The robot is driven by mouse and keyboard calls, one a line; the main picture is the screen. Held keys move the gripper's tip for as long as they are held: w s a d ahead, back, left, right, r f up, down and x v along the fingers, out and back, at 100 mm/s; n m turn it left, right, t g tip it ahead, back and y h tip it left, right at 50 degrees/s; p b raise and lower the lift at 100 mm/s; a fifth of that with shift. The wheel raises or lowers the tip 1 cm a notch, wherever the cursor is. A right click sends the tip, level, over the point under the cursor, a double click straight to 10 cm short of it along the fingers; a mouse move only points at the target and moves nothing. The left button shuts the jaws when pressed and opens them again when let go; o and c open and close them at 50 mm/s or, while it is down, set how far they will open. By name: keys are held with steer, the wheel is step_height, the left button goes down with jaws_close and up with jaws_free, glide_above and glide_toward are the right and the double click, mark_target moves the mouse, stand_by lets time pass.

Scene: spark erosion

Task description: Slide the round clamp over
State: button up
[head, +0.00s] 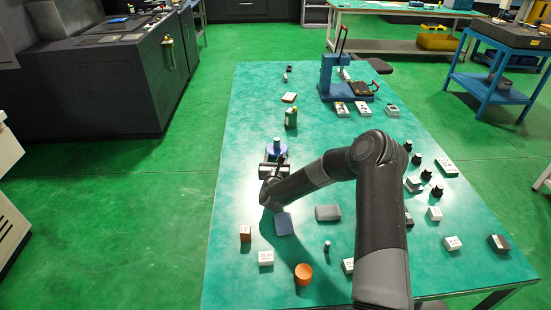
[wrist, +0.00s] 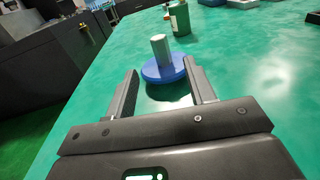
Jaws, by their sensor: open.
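A blue round disc with a pale grey upright cylinder on it, which looks like the round clamp (head: 277,149), stands upright on the green table. It also shows in the wrist view (wrist: 162,66), just beyond and between my fingertips. My gripper (head: 273,164) is low over the table on the near side of the disc. Its two fingers (wrist: 161,78) are apart with nothing held between them. The right fingertip overlaps the disc's right edge in the wrist view; I cannot tell whether they touch.
A blue press (head: 333,78) stands at the far right. A blue-grey block (head: 284,224) and a grey block (head: 328,212) lie nearer. The table left of the disc is clear.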

mark_target(277, 143)
steer(key=shift+w, duration=0.1)
steer(key=w, duration=0.7)
steer(key=w+d, duration=0.1)
steer(key=w, duration=0.2)
steer(key=shift+w, duration=0.3)
steer(key=shift+c, duration=0.4)
jaws_close()
